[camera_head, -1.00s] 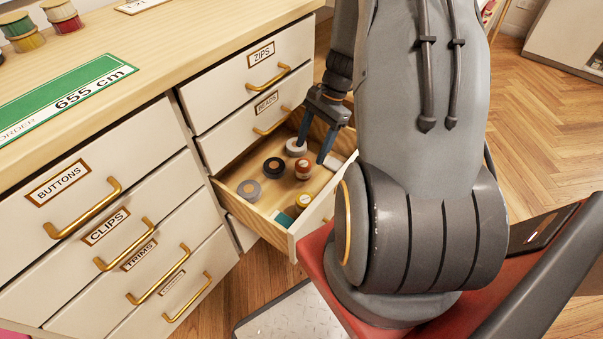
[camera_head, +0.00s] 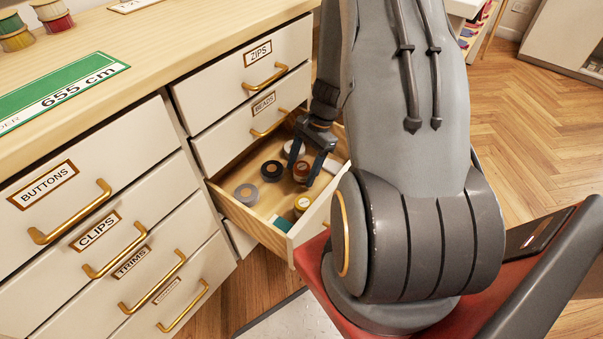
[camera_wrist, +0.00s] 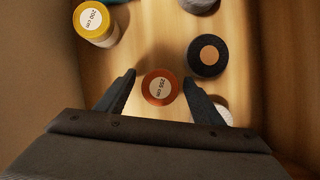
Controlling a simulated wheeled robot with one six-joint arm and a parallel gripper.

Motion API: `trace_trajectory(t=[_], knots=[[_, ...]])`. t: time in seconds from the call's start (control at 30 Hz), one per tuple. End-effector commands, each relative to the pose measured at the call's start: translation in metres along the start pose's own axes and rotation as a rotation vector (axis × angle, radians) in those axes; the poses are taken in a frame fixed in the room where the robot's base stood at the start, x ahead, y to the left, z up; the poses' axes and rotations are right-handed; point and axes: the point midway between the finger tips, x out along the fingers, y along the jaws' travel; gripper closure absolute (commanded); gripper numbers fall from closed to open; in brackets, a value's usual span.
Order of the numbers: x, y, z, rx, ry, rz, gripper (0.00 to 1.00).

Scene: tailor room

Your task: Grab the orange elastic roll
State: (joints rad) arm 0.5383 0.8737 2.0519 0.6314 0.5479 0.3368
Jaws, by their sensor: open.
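The orange elastic roll (camera_wrist: 160,88) lies in the open drawer (camera_head: 240,211), its pale top label reading 250 cm. In the wrist view it sits centrally between the tips of my open gripper (camera_wrist: 160,84), with a gap on each side. In the head view the roll (camera_head: 301,172) shows by the fingers of my gripper (camera_head: 303,168), which reach down into the drawer. I cannot tell how far the fingertips are above the drawer floor.
A black roll (camera_wrist: 208,56) lies close by on the right in the wrist view, and a white roll (camera_wrist: 222,116) is partly behind the right finger. A yellow roll (camera_wrist: 96,24) and a grey roll (camera_head: 246,194) lie further off. The BEADS drawer (camera_head: 265,112) is shut above.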

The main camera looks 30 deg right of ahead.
Motion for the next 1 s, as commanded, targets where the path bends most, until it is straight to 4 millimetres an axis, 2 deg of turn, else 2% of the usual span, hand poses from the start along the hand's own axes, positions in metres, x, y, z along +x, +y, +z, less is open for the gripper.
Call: trace_trajectory(t=[0.03, 0.3, 0.67, 1.0], knots=[[0.000, 0.000, 0.000, 0.000, 0.000, 0.000, 0.39], [0.000, 0.000, 0.000, 0.000, 0.000, 0.000, 0.83], [-0.003, 0.000, 0.001, 0.000, 0.000, 0.000, 0.83], [-0.027, 0.000, 0.013, -0.003, 0.001, 0.000, 0.83]])
